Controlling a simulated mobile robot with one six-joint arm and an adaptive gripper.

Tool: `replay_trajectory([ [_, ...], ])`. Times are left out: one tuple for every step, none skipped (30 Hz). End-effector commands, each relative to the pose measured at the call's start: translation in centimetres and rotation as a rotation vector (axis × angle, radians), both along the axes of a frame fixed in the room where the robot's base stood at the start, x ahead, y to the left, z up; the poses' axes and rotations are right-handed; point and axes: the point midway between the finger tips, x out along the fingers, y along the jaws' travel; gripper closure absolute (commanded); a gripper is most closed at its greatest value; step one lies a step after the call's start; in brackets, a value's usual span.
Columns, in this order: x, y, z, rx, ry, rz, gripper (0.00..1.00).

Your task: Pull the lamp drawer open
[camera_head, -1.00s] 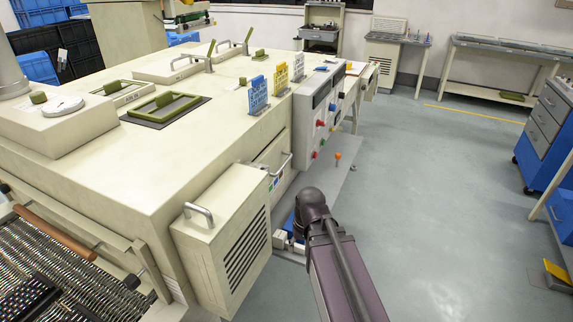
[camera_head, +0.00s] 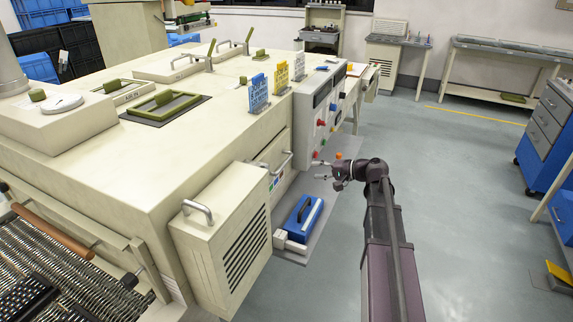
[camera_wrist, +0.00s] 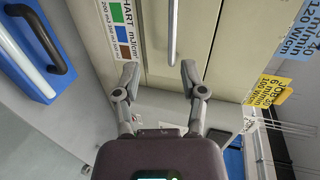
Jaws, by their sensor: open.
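The cream drawer front (camera_head: 266,172) with a metal bar handle (camera_head: 284,164) is on the machine's side, between the vented box and the grey control panel. It looks shut. My gripper (camera_head: 324,171) is open and empty, to the right of the handle and apart from it. In the wrist view, the handle (camera_wrist: 172,32) stands upright in the picture, just beyond the gap between my fingertips (camera_wrist: 160,72) and slightly right of its middle. A label with coloured squares (camera_wrist: 122,28) is on the front, left of the handle.
The vented cream box (camera_head: 228,240) juts out at the near side. A blue case (camera_head: 304,220) with a black handle sits on the low grey ledge below. The control panel (camera_head: 318,115) with coloured knobs is beyond the drawer.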

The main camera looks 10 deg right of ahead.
Motion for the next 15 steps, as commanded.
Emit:
replay_trajectory([
  [0.5, -0.8, 0.4, 0.026, -0.011, -0.014, 0.46],
  [0.6, -1.0, 0.6, 0.036, -0.015, -0.018, 0.46],
  [0.7, -1.3, 0.9, 0.050, -0.021, -0.024, 0.46],
  [0.8, -1.5, 1.0, 0.057, -0.024, -0.028, 0.46],
  [0.8, -1.6, 1.1, 0.061, -0.026, -0.031, 0.46],
  [0.9, -1.7, 1.2, 0.067, -0.029, -0.033, 0.46],
  [0.9, -1.8, 1.2, 0.069, -0.030, -0.034, 0.46],
  [0.9, -1.8, 1.3, 0.070, -0.030, -0.034, 0.46],
  [0.9, -1.8, 1.3, 0.070, -0.031, -0.034, 0.46],
  [0.9, -1.8, 1.3, 0.070, -0.030, -0.034, 0.46],
  [0.9, -1.8, 1.2, 0.070, -0.030, -0.034, 0.46],
  [0.9, -1.8, 1.2, 0.069, -0.030, -0.034, 0.46],
  [0.8, -1.8, 1.2, 0.069, -0.030, -0.034, 0.46],
  [0.8, -1.8, 1.2, 0.069, -0.030, -0.034, 0.46],
  [0.9, -1.8, 1.2, 0.069, -0.030, -0.034, 0.46],
])
